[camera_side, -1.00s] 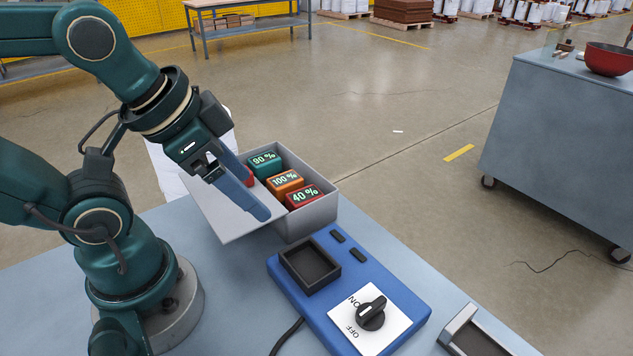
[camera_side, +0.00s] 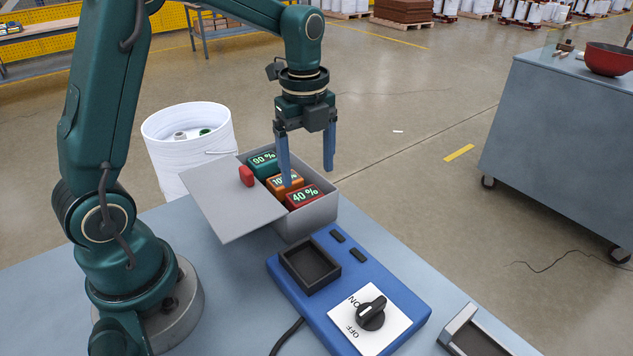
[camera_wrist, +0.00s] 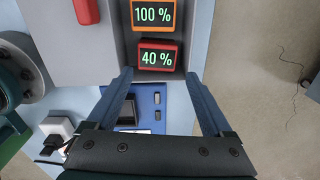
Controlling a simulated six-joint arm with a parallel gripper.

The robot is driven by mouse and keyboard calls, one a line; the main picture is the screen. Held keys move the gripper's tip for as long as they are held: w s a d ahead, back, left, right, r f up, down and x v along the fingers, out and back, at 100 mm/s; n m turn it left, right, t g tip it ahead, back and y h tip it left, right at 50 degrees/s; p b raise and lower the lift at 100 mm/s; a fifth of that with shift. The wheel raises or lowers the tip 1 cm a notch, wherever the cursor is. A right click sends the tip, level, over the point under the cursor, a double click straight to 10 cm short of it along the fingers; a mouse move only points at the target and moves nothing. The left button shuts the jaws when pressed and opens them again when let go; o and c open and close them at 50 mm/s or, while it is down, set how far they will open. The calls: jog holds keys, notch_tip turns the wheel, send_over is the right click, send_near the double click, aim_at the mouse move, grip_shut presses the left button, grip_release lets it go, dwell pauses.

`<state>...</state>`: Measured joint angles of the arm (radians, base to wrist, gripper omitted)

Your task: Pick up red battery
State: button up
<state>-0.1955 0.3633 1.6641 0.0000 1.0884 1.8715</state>
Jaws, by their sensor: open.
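The red battery (camera_side: 304,196), marked 40 %, sits in the near end of the grey box (camera_side: 322,213). It also shows in the wrist view (camera_wrist: 158,57), just beyond the fingertips. An orange battery (camera_side: 277,183), marked 100 %, lies behind it, partly hidden by a finger in the side view. A teal battery (camera_side: 263,162), marked 90 %, is at the far end. My gripper (camera_side: 309,175) is open and empty, pointing down above the box. Its blue fingers are spread wide and appear apart from the red battery.
The box lid (camera_side: 227,208) is slid aside to the left, with a red handle (camera_side: 246,176). A blue device (camera_side: 345,297) with an empty dark socket (camera_side: 309,266) and a knob stands in front. A white bucket (camera_side: 187,150) stands behind the lid.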

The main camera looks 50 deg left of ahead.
aim_at(306, 196)
jog(key=shift+s+a+f, duration=0.1)
jog(key=shift+f, duration=2.85)
jog(key=shift+c, duration=0.3)
